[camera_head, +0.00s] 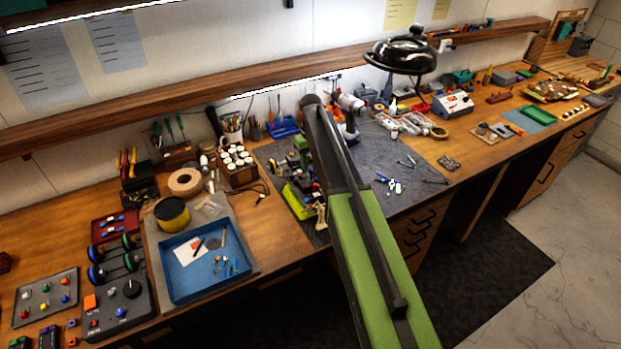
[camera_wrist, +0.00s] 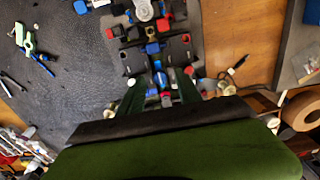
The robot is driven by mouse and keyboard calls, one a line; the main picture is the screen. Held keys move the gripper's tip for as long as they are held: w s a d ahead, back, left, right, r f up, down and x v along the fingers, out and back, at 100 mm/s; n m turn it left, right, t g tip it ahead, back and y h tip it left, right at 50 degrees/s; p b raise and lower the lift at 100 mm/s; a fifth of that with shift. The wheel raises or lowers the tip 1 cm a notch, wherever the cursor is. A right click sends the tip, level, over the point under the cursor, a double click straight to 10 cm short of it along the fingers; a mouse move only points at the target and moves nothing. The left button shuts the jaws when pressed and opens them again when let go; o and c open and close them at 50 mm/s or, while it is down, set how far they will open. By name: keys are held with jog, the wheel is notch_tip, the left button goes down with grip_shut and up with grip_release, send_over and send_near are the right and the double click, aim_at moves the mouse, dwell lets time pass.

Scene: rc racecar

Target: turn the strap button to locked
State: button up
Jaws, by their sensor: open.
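The RC car chassis (camera_wrist: 150,45), dark with red and blue parts, lies on the grey mat in the wrist view. In the head view the car (camera_head: 300,190) is partly hidden by my arm. My gripper (camera_wrist: 160,88) is open at the car's near end, its dark green fingers apart on either side of small blue and red parts. A blue part (camera_wrist: 152,48) sits farther up the chassis. I cannot tell which small part is the strap button, or its setting. Contact between the fingers and the car cannot be made out.
A blue tray (camera_head: 206,262) with small parts lies to the left. A tape roll (camera_head: 185,182) and a rack of white-capped jars (camera_head: 237,160) stand left of the mat. Pliers and small tools (camera_head: 392,185) lie right of my arm. A black lamp (camera_head: 405,55) hangs above.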

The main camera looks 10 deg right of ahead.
jog(key=shift+f, duration=0.65)
jog(key=shift+r, duration=0.1)
grip_shut()
